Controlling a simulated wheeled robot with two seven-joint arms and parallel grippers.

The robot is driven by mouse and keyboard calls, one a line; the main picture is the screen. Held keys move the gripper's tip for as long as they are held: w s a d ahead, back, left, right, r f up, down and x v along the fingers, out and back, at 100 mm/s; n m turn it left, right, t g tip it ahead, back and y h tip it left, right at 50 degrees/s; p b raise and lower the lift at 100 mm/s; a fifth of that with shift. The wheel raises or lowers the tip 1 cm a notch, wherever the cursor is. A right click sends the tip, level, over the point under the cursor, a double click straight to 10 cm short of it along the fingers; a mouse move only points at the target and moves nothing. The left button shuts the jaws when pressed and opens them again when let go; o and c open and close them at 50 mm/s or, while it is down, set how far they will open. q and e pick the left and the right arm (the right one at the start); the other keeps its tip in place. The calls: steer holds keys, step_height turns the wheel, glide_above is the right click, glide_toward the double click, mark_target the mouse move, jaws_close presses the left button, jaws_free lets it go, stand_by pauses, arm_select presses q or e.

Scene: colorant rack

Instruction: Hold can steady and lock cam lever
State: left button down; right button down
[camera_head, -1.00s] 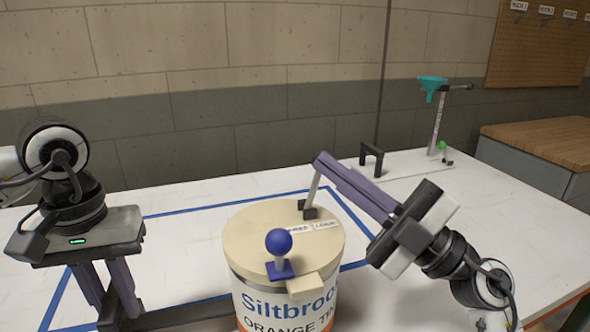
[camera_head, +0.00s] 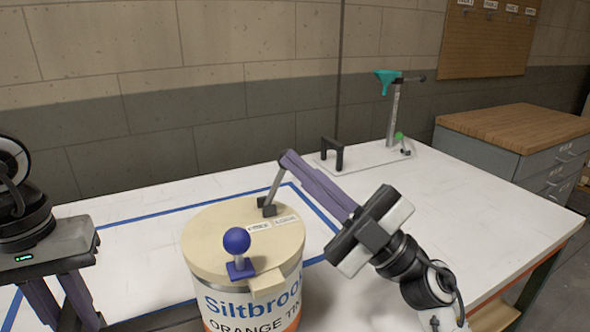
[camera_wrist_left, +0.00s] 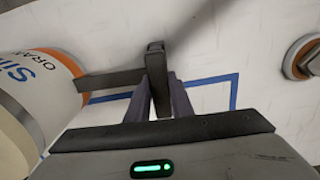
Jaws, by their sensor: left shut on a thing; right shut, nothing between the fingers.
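The can (camera_head: 243,302), white and orange with blue lettering, stands upright on the table. Its beige lid (camera_head: 212,238) carries a blue ball knob (camera_head: 237,240) and a grey cam lever (camera_head: 274,186) on a black pivot. The lever stands up, leaning right, behind two small labels that seem to read FREE and LOCK. My right gripper (camera_head: 286,157) is shut and empty, its fingertips at the lever's top; whether they touch is unclear. My left gripper (camera_wrist_left: 158,95) is shut on the can's dark side handle (camera_wrist_left: 110,80); in the head view its fingertips are cut off.
Blue tape (camera_head: 150,213) outlines an area on the white table (camera_head: 470,200). A wood-topped cabinet (camera_head: 520,125) stands beyond. The table's right side is clear.

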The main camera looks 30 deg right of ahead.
steer(key=shift+s+a+r, duration=0.35)
steer(key=shift+s+a, duration=0.2)
steer(key=shift+s, duration=0.1)
steer(key=shift+s+a+r, duration=0.35)
steer(key=shift+s+a, duration=0.15)
steer(key=shift+s, duration=0.1)
steer(key=d+r+v, duration=0.1)
steer(key=v, duration=0.8)
steer(key=w+d+f+n+g, duration=0.1)
steer(key=w+d+n+g, duration=0.25)
steer(key=n+g, duration=0.6)
steer(key=a+r+m+g+h, duration=0.1)
steer(key=a+r+g+h, duration=0.2)
steer(key=r+g+h, duration=0.95)
steer(key=w+a+f+t+y, duration=0.4)
steer(key=w+f+t, duration=0.1)
steer(key=shift+w, duration=0.35)
